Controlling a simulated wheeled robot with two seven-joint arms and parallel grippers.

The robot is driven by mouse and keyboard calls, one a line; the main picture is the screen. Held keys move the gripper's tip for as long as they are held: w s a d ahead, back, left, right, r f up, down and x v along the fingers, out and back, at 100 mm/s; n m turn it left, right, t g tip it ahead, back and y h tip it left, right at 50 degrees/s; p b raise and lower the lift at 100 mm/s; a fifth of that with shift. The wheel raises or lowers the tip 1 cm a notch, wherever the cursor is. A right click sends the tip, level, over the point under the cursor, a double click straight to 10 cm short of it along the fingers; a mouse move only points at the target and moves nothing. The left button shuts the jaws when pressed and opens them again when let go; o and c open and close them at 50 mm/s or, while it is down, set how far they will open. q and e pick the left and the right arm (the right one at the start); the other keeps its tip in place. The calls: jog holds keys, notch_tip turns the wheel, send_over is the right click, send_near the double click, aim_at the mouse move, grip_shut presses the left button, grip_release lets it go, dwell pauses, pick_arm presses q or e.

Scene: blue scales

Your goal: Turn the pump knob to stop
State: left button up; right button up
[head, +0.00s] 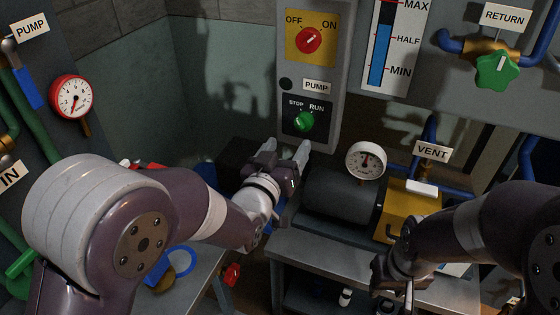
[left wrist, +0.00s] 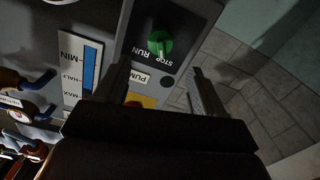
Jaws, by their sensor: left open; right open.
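The green pump knob (head: 304,122) is on a dark plate marked STOP and RUN, under a PUMP label, on a grey panel. It also shows in the left wrist view (left wrist: 159,42), turned upside down there, between and beyond the fingertips. I cannot read its pointer surely. My left gripper (head: 285,150) is open and empty, just below and left of the knob, apart from it; its fingers show in the left wrist view (left wrist: 158,78). My right gripper (head: 394,285) is open and low at the right, away from the knob.
Above the knob is a red OFF/ON switch (head: 309,39) on a yellow plate. To the right are a level gauge (head: 381,55), a green RETURN valve (head: 497,69) and a white dial (head: 366,160). A dark pump cylinder (head: 338,203) lies below on a bench.

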pick_arm(q)
jog(key=v, duration=0.4)
jog(key=shift+s+a, duration=0.1)
jog(key=shift+s, duration=0.05)
jog(key=s+a+f+m+g+y+p, duration=0.1)
jog(key=s+a+f+g+y+p, duration=0.15)
jog(key=s+f+g, duration=0.55)
jog(key=s+a+r+n+g+y+p, duration=0.1)
jog(key=s+a+n+g+y+p, duration=0.1)
jog(key=s+a+g+p, duration=0.5)
jog(key=s+a+y, duration=0.1)
jog(key=a, duration=0.3)
jog(key=shift+a+r+g, duration=0.2)
jog(key=shift+a+g, duration=0.1)
jog(key=shift+g, duration=0.1)
